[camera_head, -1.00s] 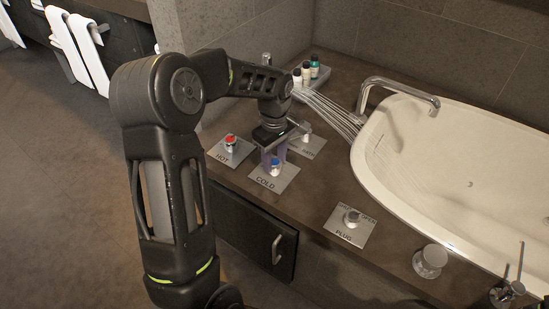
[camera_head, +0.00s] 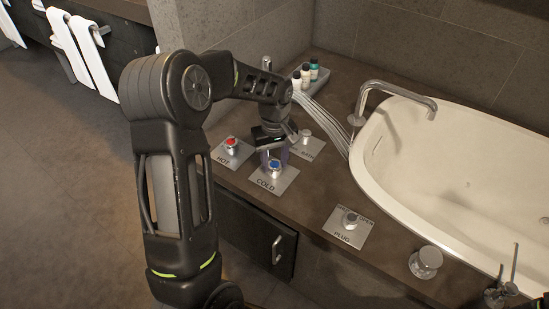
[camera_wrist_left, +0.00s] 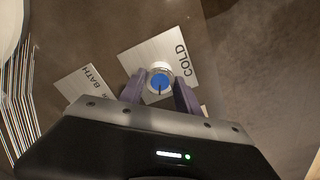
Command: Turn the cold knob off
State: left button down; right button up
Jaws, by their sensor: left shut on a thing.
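The cold knob (camera_head: 274,166) is silver with a blue top and stands on a square metal plate marked COLD (camera_head: 284,183). My left gripper (camera_head: 273,158) reaches down over it from behind and is shut on it. In the left wrist view, the blue-topped knob (camera_wrist_left: 160,81) sits between the two purple-grey fingers of my left gripper (camera_wrist_left: 161,92). A dark line on the blue top points down toward the gripper body. My right gripper cannot be made out.
The red hot knob (camera_head: 231,143) is close on the left, and a bath knob (camera_head: 305,136) stands behind on the right. The plug knob (camera_head: 350,217) is further right. Water streams (camera_head: 325,115) run behind, beside the white tub (camera_head: 455,170) and spout (camera_head: 400,92).

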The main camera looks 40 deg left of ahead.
aim_at(274, 164)
pick_arm(q)
jog(key=m+p, duration=0.2)
jog(key=m, duration=0.4)
jog(key=shift+r, duration=0.15)
jog(key=m+p, duration=0.2)
jog(key=m, duration=0.4)
jog(key=shift+m, duration=0.4)
jog(key=c, duration=0.9)
grip_release()
jog(key=shift+o, duration=0.2)
notch_tip(274, 164, up, 8)
jog(key=shift+f+p, duration=0.2)
jog(key=shift+p, duration=0.25)
